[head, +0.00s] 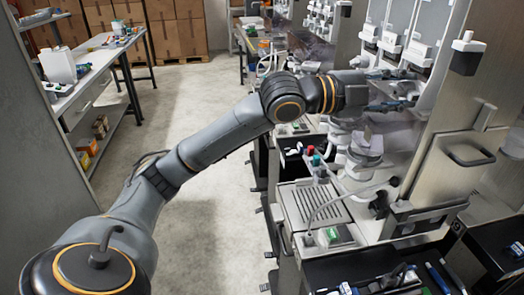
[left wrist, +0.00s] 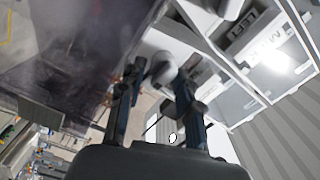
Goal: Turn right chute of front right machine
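The machine (head: 445,165) at the right of the head view has a steel and clear front. White chute-like parts hang along its top: one with a dark lower body (head: 466,56) at the right and another white one (head: 419,52) left of it. I cannot tell which is the right chute. My left gripper (head: 400,92) is at the machine front, below and left of these parts, its fingers spread. In the left wrist view the two dark fingers (left wrist: 158,105) stand apart, with a rounded grey part (left wrist: 164,70) near their tips. Contact is unclear. My right gripper is out of view.
A drip tray (head: 312,203) and a curved grey spout or handle (head: 350,198) sit below my arm. A workbench (head: 85,75) stands at the left, with clear floor between.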

